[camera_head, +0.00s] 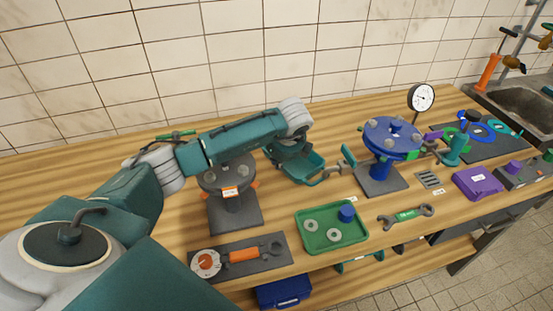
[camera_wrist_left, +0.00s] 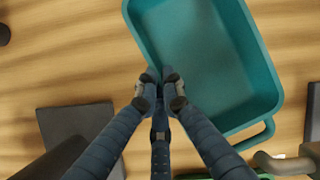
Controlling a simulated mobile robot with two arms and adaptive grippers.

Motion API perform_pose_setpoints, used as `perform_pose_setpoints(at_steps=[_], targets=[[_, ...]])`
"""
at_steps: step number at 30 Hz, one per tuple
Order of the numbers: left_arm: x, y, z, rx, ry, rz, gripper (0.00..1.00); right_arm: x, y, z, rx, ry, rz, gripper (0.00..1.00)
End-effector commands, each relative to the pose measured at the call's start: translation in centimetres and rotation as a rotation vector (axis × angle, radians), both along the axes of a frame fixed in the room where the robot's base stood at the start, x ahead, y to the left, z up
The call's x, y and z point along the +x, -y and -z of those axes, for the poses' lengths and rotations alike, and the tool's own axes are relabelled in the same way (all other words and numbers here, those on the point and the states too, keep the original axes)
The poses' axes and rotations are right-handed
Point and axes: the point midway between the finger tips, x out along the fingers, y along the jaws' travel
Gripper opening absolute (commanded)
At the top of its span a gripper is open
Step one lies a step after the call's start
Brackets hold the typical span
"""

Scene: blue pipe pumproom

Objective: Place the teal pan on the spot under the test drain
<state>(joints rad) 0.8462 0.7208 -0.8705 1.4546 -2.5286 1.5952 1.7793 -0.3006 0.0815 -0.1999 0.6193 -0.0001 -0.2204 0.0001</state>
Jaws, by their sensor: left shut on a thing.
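The teal pan (camera_head: 308,164) is a rectangular open tray with a loop handle, beside the blue pump's left side. In the left wrist view the empty pan (camera_wrist_left: 205,50) fills the upper right. My left gripper (camera_head: 288,149) is shut on the pan's near-left rim, and its fingertips show in the wrist view (camera_wrist_left: 161,78). I cannot tell whether the pan touches the bench. My right gripper is out of view.
A grey pump (camera_head: 230,178) stands under my left forearm. In front lie a green tray (camera_head: 345,237) with rings, a wrench (camera_head: 406,215) and a dark mat (camera_head: 275,262). A gauge (camera_head: 421,98) and a sink (camera_head: 515,100) are at the right. Bare wood shows behind the pan.

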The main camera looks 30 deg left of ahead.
Motion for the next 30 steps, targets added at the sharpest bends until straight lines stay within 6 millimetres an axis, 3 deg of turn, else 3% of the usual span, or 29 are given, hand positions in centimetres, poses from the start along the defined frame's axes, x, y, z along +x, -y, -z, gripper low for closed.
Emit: perform_pose_setpoints(at_steps=[1,11,12,14,25,30], targets=[[-0.4,-0.3,0.4,0.004,-0.009,-0.004,0.00,0.1,-0.2,-0.6,0.002,0.002,0.001,0.40],[-0.3,-0.3,1.0,0.004,-0.004,-0.003,0.00,0.3,-0.6,-0.2,0.007,0.004,0.002,0.40],[-0.3,-0.3,0.9,0.004,-0.007,-0.003,0.14,0.3,-0.6,-0.3,0.007,0.004,0.002,0.40],[-0.3,-0.3,0.9,0.004,-0.007,-0.003,0.25,0.2,-0.6,-0.3,0.007,0.004,0.002,0.40],[-0.4,-0.2,0.5,0.004,-0.006,-0.003,0.25,0.2,-0.3,-0.3,0.003,0.003,0.002,0.40],[-0.9,0.7,-1.8,0.003,-0.002,-0.001,0.25,0.2,-0.1,0.4,0.002,0.003,0.001,0.40]])
